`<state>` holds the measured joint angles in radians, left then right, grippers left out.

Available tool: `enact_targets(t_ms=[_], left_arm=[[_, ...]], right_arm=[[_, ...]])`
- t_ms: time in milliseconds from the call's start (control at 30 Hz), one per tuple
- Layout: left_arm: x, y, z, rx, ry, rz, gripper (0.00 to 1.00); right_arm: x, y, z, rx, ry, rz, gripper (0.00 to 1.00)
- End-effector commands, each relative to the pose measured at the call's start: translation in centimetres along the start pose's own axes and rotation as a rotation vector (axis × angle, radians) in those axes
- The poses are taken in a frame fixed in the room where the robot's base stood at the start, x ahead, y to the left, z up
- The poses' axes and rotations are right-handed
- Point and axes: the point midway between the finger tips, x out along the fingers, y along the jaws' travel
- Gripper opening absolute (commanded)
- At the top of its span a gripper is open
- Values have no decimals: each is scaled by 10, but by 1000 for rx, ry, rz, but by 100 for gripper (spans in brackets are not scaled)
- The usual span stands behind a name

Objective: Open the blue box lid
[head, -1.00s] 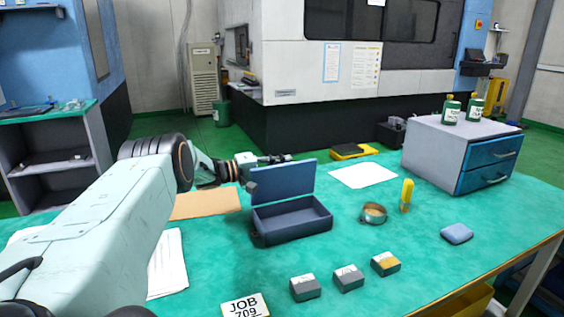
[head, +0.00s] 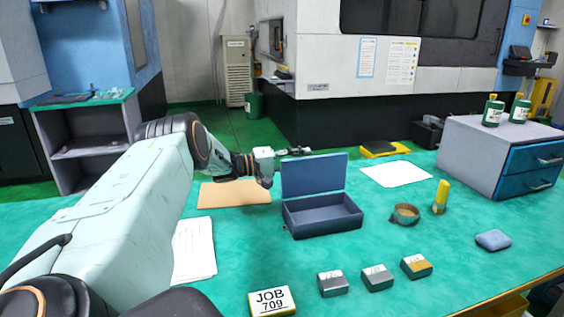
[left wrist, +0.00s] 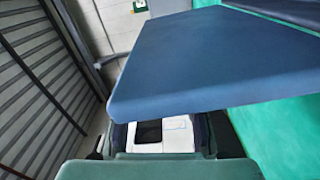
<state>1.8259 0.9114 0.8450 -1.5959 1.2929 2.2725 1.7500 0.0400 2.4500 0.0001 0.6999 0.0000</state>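The blue box (head: 325,221) stands on the green table with its tray open and empty-looking. Its lid (head: 314,174) stands up at the back edge, roughly upright. The lid also fills much of the left wrist view (left wrist: 210,60). My left gripper (head: 294,152) is at the lid's upper left corner, partly behind its top edge. I cannot tell whether it touches the lid, and its fingers are too small to judge. My right gripper is not in view.
A brown sheet (head: 234,193) lies left of the box. A round tin (head: 404,214) and a yellow bottle (head: 441,197) stand to the right. Small blocks (head: 376,278) and a JOB 709 sign (head: 272,301) are in front. A drawer cabinet (head: 475,160) stands at the right.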

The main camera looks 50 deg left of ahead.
Motion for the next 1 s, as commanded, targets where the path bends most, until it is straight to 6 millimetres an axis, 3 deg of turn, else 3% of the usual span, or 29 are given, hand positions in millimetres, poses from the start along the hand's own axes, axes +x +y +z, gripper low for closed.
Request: enact_targets(t_ms=[200,400,1000], left_arm=[[-47,1,-1,-1,4,4,34],[-72,0,0,0,2,2,34],[-86,0,0,-1,0,-2,34]], right_arm=[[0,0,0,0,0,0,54],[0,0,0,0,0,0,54],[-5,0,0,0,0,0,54]])
